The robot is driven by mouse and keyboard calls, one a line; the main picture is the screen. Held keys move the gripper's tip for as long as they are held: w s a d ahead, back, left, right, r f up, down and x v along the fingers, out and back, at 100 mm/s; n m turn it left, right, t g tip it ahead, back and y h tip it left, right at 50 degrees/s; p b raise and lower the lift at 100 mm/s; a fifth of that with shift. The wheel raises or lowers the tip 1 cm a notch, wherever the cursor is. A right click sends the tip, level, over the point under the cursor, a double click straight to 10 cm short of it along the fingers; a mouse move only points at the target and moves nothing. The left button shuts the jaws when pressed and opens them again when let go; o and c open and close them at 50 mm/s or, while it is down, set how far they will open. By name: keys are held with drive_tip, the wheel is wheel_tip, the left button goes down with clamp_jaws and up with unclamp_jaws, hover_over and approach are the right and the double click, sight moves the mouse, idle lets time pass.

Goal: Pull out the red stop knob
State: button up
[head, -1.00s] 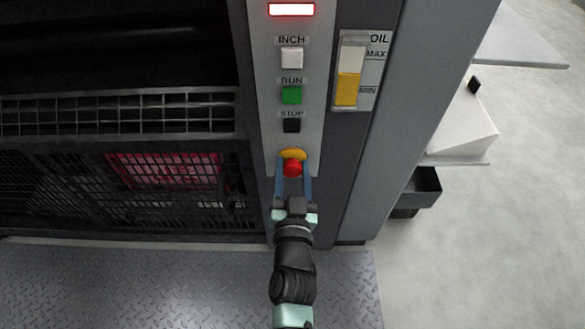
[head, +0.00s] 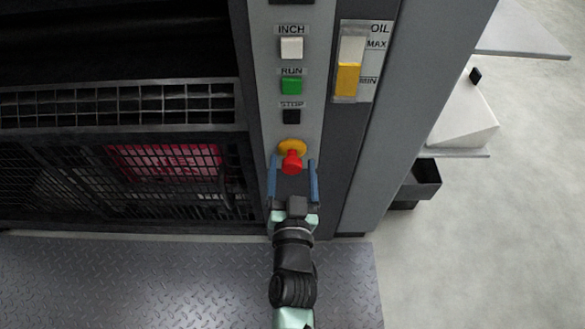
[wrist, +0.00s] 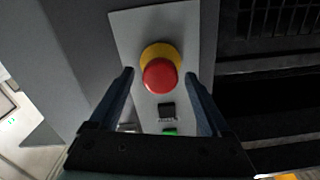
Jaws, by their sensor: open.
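The red stop knob (head: 292,163) is a round mushroom head on a yellow collar (head: 292,146), low on the grey control panel (head: 262,60). In the head view it stands out from the collar, with some red stem showing. My gripper (head: 292,162) is open, with one blue finger on each side of the knob and a gap on both sides. In the wrist view the red knob (wrist: 160,76) sits between the tips of my gripper (wrist: 159,74), touching neither.
Above the knob are the black STOP button (head: 291,116), green RUN button (head: 291,86) and white INCH button (head: 291,48). An oil gauge (head: 348,65) is at right. Dark mesh guards (head: 60,185) lie left, a tread-plate floor (head: 150,285) below.

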drive_tip(key=s+p, duration=0.2)
drive_tip(key=s, duration=1.1)
drive_tip(key=shift+p, duration=0.3)
drive_tip(key=w+a+r+n+t+y, duration=0.15)
drive_tip(key=w+r, duration=0.25)
drive_tip(key=r, duration=0.6)
drive_tip(key=w+a+r+t+p, duration=0.1)
drive_tip(key=w+r+t, duration=0.15)
drive_tip(key=r, duration=0.65)
drive_tip(key=w+a+r+n+t+y, duration=0.1)
drive_tip(key=w+r, duration=0.3)
drive_tip(key=r, duration=0.6)
drive_tip(key=s+d+r+t+h+p, duration=0.1)
drive_tip(key=s+r, duration=0.3)
drive_tip(key=r, duration=0.7)
drive_tip(key=s+d+r+t+h+p, duration=0.1)
drive_tip(key=s+r+t, duration=0.15)
drive_tip(key=r, duration=0.75)
drive_tip(key=s+d+r+t+h+p, duration=0.15)
drive_tip(key=s+r, duration=0.25)
drive_tip(key=r, duration=0.7)
wheel_tip(320, 180, up, 36)
drive_tip(key=y+p, duration=0.1)
drive_tip(key=p, duration=3.5)
drive_tip(key=shift+w+r+g, duration=0.15)
drive_tip(key=shift+w+g, duration=0.1)
drive_tip(key=shift+g, duration=0.05)
drive_tip(key=shift+a, duration=0.1)
